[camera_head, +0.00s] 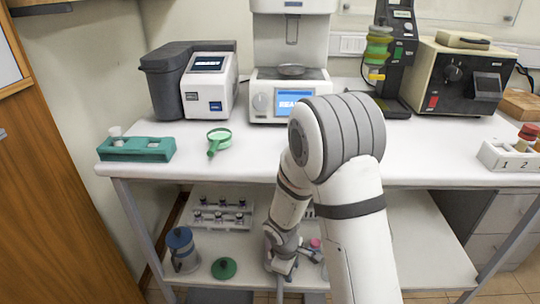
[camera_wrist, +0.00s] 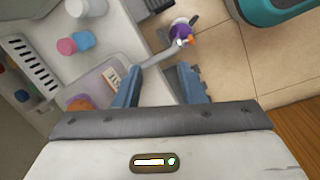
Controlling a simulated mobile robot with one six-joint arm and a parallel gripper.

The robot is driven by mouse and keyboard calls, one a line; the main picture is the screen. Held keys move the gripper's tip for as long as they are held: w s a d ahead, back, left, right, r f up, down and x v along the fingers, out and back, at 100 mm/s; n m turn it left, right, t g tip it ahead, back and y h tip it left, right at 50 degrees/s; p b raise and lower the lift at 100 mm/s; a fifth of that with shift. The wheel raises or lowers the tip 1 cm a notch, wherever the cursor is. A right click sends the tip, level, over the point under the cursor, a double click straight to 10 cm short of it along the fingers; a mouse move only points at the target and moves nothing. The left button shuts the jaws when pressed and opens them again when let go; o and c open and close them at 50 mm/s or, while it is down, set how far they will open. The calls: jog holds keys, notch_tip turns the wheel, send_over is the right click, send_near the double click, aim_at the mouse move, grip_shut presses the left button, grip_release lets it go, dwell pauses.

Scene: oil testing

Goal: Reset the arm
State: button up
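My arm reaches down in front of the white bench in the head view, and its gripper (camera_head: 283,268) is low, by the lower shelf. In the wrist view my gripper (camera_wrist: 162,82) shows two blue-grey fingers standing apart with a clear gap. Nothing is visibly clamped between them. A thin grey bar and a small purple and white thing (camera_wrist: 181,29) lie beyond the fingertips; I cannot tell what they are. My forearm hides part of the bench front and shelf in the head view.
The lower shelf (camera_head: 425,240) holds a white vial rack (camera_head: 222,216), a blue-lidded container (camera_head: 183,250) and a green lid (camera_head: 224,268). On the bench top are a teal holder (camera_head: 137,149), a green magnifier (camera_head: 219,140) and several instruments.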

jog(key=s+d+r+m+p, duration=0.2)
jog(key=r+p, duration=0.1)
jog(key=r, duration=0.6)
jog(key=s+d+r+m+p, duration=0.1)
jog(key=d+r+m+p, duration=0.2)
jog(key=r, duration=0.6)
jog(key=s+d+r+m+p, duration=0.2)
jog(key=r, duration=0.6)
jog(key=s+d+r+m+t+y+p, duration=0.1)
jog(key=s+r+m+p, duration=0.2)
jog(key=s+r, duration=0.2)
jog(key=s+d+r+m+y+p, duration=0.1)
jog(key=s+r+p, duration=0.3)
jog(key=r, duration=0.7)
jog(key=shift+s+r+m+t, duration=0.25)
jog(key=shift+s+m+t, duration=0.15)
jog(key=shift+s+m, duration=0.4)
